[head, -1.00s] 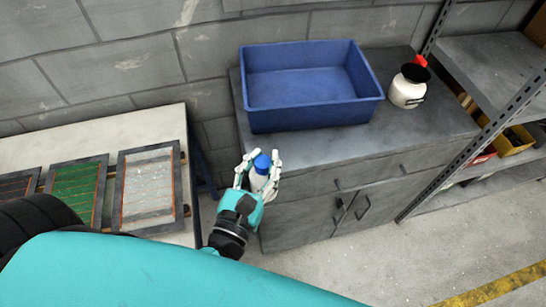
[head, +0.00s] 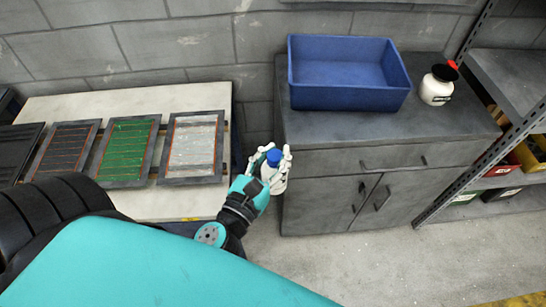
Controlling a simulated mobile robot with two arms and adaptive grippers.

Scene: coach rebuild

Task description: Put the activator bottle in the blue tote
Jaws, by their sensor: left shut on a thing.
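The activator bottle (head: 273,167), white with a blue cap, is held upright in my left gripper (head: 273,165), whose fingers are shut around it. The bottle is in front of the left front corner of the grey cabinet, lower in the picture than its top. The blue tote (head: 349,98) sits on the cabinet top, up and right of my gripper, and its visible inside looks empty. My right gripper is out of view.
A white jar with a black and red top (head: 437,88) stands right of the tote. A shelf rack (head: 500,78) is at the right. A pale table (head: 180,203) with framed panels stands left.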

